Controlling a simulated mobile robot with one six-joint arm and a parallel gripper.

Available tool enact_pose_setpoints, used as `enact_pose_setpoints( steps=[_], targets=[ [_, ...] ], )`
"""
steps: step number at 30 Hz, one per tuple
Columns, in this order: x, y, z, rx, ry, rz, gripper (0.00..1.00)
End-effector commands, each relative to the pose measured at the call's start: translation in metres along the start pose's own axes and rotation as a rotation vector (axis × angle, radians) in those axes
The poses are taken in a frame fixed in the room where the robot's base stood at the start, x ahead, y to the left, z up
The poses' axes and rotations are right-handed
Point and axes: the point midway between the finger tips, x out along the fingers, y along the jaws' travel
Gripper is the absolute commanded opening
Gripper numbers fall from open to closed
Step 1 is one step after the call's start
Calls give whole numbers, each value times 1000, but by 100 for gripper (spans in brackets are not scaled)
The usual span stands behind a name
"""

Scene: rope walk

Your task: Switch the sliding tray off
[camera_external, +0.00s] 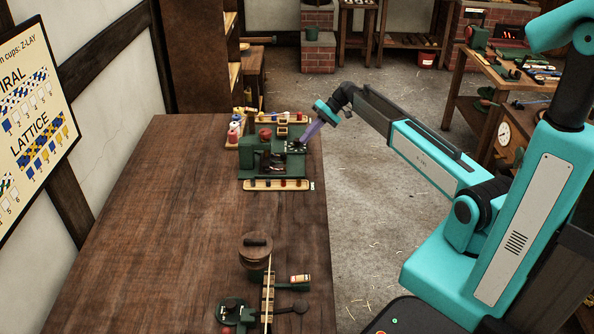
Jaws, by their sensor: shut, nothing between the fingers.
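A green machine (262,159) with a red round part on top stands near the right edge of the wooden table. I cannot tell for sure which of its parts is the sliding tray; a long pale tray (252,185) with small dark and red pieces lies along its near side. No switch can be made out at this size. My gripper (304,139) is shut and empty. It reaches in from the right, tilted down, with its tips close to the right side of the machine. I cannot tell whether they touch it.
The wooden table (170,230) is bare left of the machine. A brown lidded pot (256,252), a pale notched strip and a small green device (233,311) stand at its near end. Small figures sit at the machine's far left. A cluttered bench (500,80) stands at the right.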

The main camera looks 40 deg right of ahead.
Motion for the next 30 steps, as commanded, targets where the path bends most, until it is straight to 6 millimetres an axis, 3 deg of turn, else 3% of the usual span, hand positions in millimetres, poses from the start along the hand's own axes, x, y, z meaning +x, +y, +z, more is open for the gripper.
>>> enact_pose_setpoints(
  steps=[6,12,30],
  targets=[
    [-33,1,-1,0,2,1,0],
    [-54,0,0,0,0,0,0],
    [-60,0,0,1,0,0,0]
  ],
)
